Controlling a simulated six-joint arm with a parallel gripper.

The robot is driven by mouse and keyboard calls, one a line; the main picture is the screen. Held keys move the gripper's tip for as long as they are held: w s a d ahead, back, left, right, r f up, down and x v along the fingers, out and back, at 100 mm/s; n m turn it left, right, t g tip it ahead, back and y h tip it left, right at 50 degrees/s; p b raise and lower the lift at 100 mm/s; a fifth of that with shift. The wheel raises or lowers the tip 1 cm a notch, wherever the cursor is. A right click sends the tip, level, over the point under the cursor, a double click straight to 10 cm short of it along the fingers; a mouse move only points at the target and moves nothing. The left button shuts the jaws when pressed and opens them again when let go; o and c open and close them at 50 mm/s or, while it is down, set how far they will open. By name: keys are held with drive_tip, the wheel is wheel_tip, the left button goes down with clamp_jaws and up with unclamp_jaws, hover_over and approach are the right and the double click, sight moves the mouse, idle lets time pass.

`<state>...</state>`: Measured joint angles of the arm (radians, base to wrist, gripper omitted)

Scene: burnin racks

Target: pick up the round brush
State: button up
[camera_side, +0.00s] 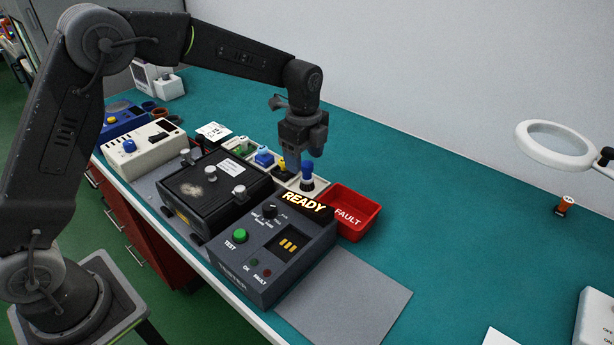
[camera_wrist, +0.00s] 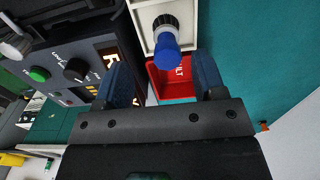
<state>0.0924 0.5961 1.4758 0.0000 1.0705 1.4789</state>
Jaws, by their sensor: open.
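The round brush (camera_side: 307,170) has a blue handle and a dark bristle ring, and stands upright at the near right end of a pale parts tray (camera_side: 318,187). In the wrist view the brush (camera_wrist: 166,36) shows from above, ahead of the gap between my fingers. My gripper (camera_side: 300,162) is above the tray, close to the brush. In the wrist view my gripper (camera_wrist: 163,82) is open and empty, with one blue-grey finger to each side. The brush does not look held.
A red FAULT bin (camera_side: 355,213) sits right of the tray. A dark tester (camera_side: 268,268) with a READY sign stands in front. A black box (camera_side: 213,187) with silver knobs is left of it.

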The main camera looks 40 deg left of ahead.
sight(307, 164)
drive_tip(key=shift+w+d+f, duration=0.1)
drive_tip(key=shift+w+f, duration=0.1)
drive_tip(key=shift+f, duration=1.15)
drive_tip(key=shift+w+f, duration=0.2)
drive_tip(key=shift+f, duration=1.15)
drive_tip(key=shift+c, duration=0.3)
drive_tip(key=c, duration=1)
drive_tip(key=shift+r, duration=0.15)
